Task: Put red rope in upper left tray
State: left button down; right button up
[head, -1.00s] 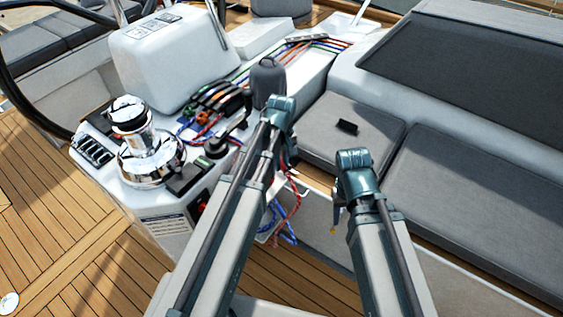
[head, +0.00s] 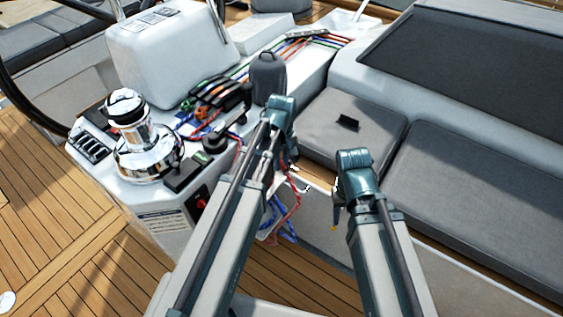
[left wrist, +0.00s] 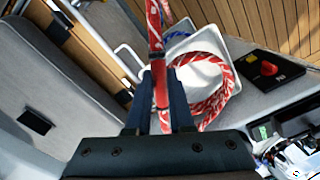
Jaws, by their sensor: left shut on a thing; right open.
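Red rope with white flecks (left wrist: 157,35) runs between the fingers of my left gripper (left wrist: 161,88), which is shut on it. More of the red rope lies looped over a white tray (left wrist: 208,46) beyond the fingers. In the head view the red rope (head: 294,204) hangs beside my left forearm, which hides most of the left gripper. Blue rope (head: 285,235) hangs below it. My right gripper (head: 337,205) is open and empty, right of the rope. I cannot tell which tray is the upper left one.
A chrome winch (head: 147,148) stands on the console at left, with black rope clutches (head: 217,95) behind it. Grey seat cushions (head: 470,190) lie to the right. A black panel with a red knob (left wrist: 267,69) sits beside the tray. Wooden deck is clear at lower left.

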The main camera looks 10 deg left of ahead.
pick_arm(q)
jog(key=shift+f+b, duration=0.55)
jog(key=shift+f, duration=0.3)
dwell(0.3)
jog(key=shift+c, duration=1.2)
grip_release()
jog(key=shift+r, duration=0.1)
notch_tip(320, 180, up, 9)
jog(key=p, duration=0.8)
jog(key=shift+p, duration=0.4)
